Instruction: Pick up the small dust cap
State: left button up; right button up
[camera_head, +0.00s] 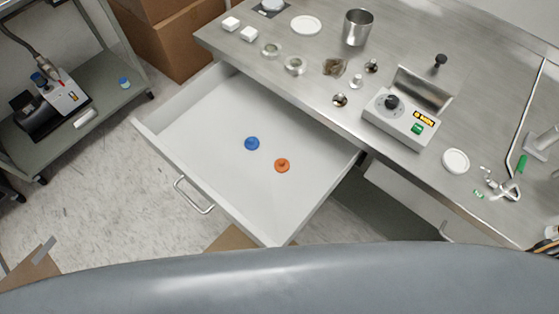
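Two small round caps lie apart on the floor of the open white drawer (205,115). One is a blue cap (252,143) and the other is an orange cap (282,166), nearer and to the right. Both have a raised knob in the middle and look close in size, so I cannot tell for sure which is the small dust cap. Nothing covers either cap. Neither of my grippers is in view.
The drawer, with its metal handle (194,196), is pulled out below the steel bench (478,95). The bench holds a metal beaker (358,27), a grey control box (402,118), a white disc (456,161) and small fittings. A cart (90,88) stands left, near cardboard boxes (175,38).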

aim_at(281, 165)
jog(key=z, duration=2)
jog(key=k+u, duration=0.1)
jog(key=u, duration=0.4)
jog(key=k+j+u, duration=0.1)
jog(key=u, duration=0.4)
jog(key=j+u, duration=0.15)
jog(key=u, duration=0.35)
jog(key=k+j+z, duration=0.1)
jog(key=j, duration=0.25)
jog(key=j+z, duration=0.15)
jog(key=j, duration=0.15)
jog(key=k+j+z, duration=0.1)
jog(key=j, duration=0.25)
jog(key=k+j+z, duration=0.1)
jog(key=k+j, duration=0.1)
jog(key=j, duration=0.1)
